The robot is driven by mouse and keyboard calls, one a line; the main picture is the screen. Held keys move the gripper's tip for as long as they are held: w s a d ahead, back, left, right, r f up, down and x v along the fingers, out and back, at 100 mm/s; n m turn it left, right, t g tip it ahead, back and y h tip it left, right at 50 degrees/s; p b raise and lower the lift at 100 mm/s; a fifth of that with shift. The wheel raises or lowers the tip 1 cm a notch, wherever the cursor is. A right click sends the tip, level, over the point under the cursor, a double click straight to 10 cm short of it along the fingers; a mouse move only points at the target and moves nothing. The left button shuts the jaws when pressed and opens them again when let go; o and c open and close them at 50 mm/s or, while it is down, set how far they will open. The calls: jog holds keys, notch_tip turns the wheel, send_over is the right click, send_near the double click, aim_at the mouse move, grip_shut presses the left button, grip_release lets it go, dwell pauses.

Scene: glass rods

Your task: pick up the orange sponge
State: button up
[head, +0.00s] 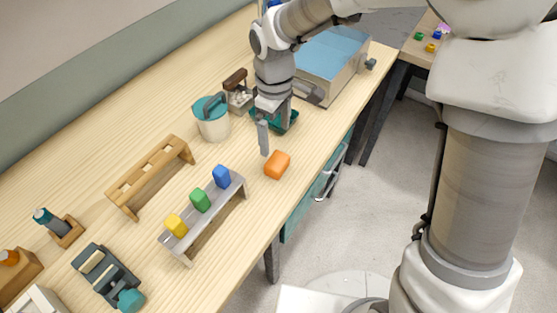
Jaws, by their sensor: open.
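The orange sponge (277,165) is a small rounded block lying on the wooden bench near its front edge, right of the grey rack. My gripper (268,138) points down just behind and above the sponge, with a grey finger showing to the sponge's upper left. The gripper is open and holds nothing that I can see. The second finger is hard to make out. I cannot tell whether the visible finger touches the bench.
A grey rack (212,222) with yellow, green and blue pieces stands left of the sponge. Behind are a wooden rack (150,172), a lidded pot (212,118) and a teal tray (289,119) beside my gripper. A glass-topped box (328,62) stands farther back.

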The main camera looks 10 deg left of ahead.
aim_at(277, 160)
jog(key=f+b, duration=0.1)
jog(key=f, duration=1)
jog(key=shift+d, duration=0.2)
jog(key=c, duration=1.2)
jog(key=shift+o, duration=0.2)
jog(key=shift+w, duration=0.1)
jog(key=shift+r, duration=0.55)
notch_tip(277, 160, up, 3)
jog(key=shift+f, duration=0.1)
jog(key=s+d+r+p, duration=0.1)
jog(key=s+d+r, duration=0.2)
jog(key=d+r, duration=0.4)
jog(key=d, duration=0.4)
jog(key=shift+p, duration=0.35)
